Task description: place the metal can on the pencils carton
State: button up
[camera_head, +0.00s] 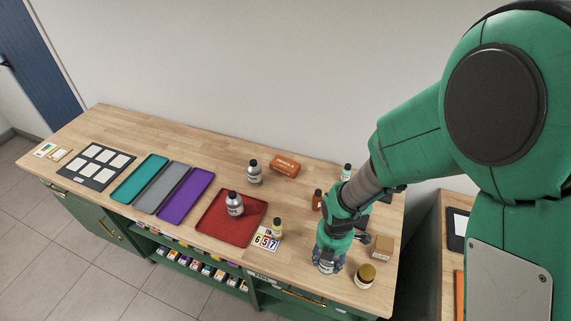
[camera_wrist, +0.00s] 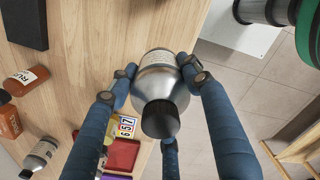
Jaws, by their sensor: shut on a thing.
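My gripper (camera_head: 328,262) is near the front edge of the wooden counter, pointing down. In the wrist view its blue fingers are closed around a silver metal can (camera_wrist: 165,85) with a pale label and dark cap. A little of this can (camera_head: 325,267) shows below the fingers in the head view; I cannot tell if it touches the counter. An orange carton (camera_head: 285,165) with small lettering lies at the back of the counter, behind and left of my gripper. A small brown carton (camera_head: 382,248) stands right of my gripper. I cannot read either carton's print.
Another silver can (camera_head: 254,172) stands left of the orange carton, and one (camera_head: 235,204) on the red tray (camera_head: 215,222). A small bottle (camera_head: 277,227) stands by the number cards (camera_head: 264,240). An amber jar (camera_head: 365,276) is close right of my gripper. Bottles stand behind.

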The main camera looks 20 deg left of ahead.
jog(key=w+a+r+m+p, duration=0.1)
jog(key=w+a+m, duration=0.5)
jog(key=w+a, duration=0.3)
jog(key=w+a+r+m+p, duration=0.1)
jog(key=w+a+m, duration=0.6)
jog(key=w, duration=0.9)
jog(key=shift+w+a+r+p, duration=0.35)
jog(key=shift+a+p, duration=0.45)
jog(key=shift+a, duration=0.9)
send_near(289, 170)
jog(key=shift+w+a+f+p, duration=0.1)
jog(key=shift+w+p, duration=0.05)
jog(key=shift+p, duration=0.2)
jog(key=shift+f, duration=0.1)
jog(key=shift+f, duration=1.7)
jog(key=shift+f, duration=0.1)
